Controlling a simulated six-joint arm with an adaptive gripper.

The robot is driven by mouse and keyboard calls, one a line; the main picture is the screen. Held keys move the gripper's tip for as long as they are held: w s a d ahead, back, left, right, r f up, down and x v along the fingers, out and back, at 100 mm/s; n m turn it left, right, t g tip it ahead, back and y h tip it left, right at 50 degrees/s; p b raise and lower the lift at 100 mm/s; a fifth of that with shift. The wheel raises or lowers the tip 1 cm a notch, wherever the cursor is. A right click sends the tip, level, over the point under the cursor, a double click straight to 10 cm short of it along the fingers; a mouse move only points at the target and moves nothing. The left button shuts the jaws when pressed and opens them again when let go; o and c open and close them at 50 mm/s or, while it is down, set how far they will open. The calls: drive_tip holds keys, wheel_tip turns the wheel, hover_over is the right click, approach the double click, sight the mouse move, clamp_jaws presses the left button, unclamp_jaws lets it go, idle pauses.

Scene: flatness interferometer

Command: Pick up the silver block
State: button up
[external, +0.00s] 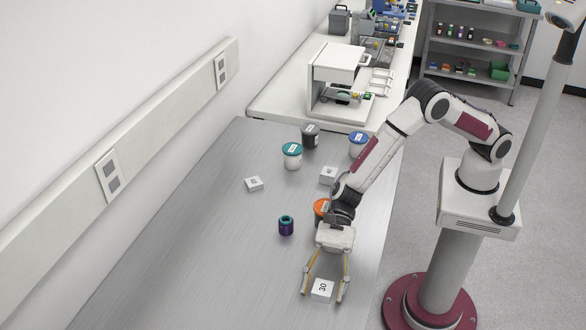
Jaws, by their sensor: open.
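A pale silver-white block (322,289) marked "30" lies on the grey metal table. My gripper (321,295) points down over it with its fingers open, one on each side of the block. I cannot tell whether the fingers touch it. Two similar small pale blocks lie farther back: one block (254,184) at the left and one block (328,174) near my forearm. Their markings are too small to read. I cannot tell from colour alone which block is the silver one.
A purple jar with a teal top (286,226) stands left of my gripper. An orange-lidded jar (320,208) is partly hidden behind my wrist. Teal-lidded (292,155), dark (310,136) and blue-lidded (358,145) jars stand at the back. The table's left front (190,270) is clear.

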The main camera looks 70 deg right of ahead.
sight(323, 286)
idle(0.4)
drive_tip(key=c, duration=1.3)
drive_tip(key=shift+r, duration=0.15)
drive_tip(key=shift+r, duration=4.9)
